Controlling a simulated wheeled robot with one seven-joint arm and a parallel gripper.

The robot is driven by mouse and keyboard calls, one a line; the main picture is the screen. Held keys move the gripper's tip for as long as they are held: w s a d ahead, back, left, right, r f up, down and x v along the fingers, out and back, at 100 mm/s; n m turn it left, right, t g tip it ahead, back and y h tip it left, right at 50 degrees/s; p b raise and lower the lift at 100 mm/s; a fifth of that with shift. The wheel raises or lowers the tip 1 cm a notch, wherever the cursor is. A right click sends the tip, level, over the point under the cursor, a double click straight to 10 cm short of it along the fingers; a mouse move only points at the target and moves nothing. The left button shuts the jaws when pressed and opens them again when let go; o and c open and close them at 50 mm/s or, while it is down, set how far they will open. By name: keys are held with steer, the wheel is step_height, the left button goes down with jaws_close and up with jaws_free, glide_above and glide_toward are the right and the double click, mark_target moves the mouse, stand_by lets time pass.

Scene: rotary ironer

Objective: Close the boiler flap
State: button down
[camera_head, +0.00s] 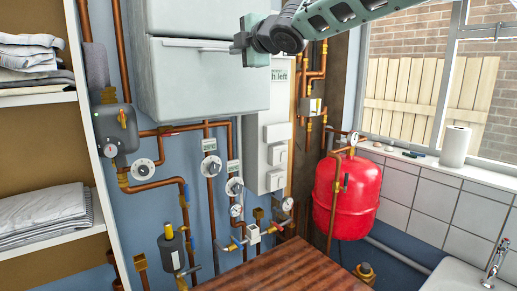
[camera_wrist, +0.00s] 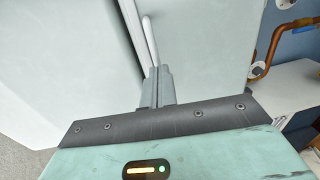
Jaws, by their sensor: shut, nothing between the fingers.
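The boiler (camera_head: 185,18) is a pale grey-white box on the blue wall. Its flap (camera_head: 195,85) is the pale lower front panel, with a thin bar handle along its top edge. A dark seam shows along the flap's top and left side; I cannot tell how far open it stands. My gripper (camera_head: 242,42) is shut and empty at the flap's upper right corner. In the wrist view, the closed fingers (camera_wrist: 158,78) point at a thin white bar (camera_wrist: 150,40) between two pale panels. I cannot tell whether they touch it.
Copper pipes, valves and gauges (camera_head: 235,187) cover the wall below the boiler. A red tank (camera_head: 345,198) stands to the right. A brown wooden top (camera_head: 290,268) lies in front. Shelves with folded linen (camera_head: 45,215) are at the left, and a window and sink at the right.

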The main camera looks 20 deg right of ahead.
steer(key=shift+w+a+r+p, duration=0.2)
steer(key=shift+w+r+p, duration=0.25)
steer(key=shift+w+p, duration=0.45)
steer(key=shift+s+r, duration=0.1)
steer(key=shift+s, duration=0.1)
stand_by(0.3)
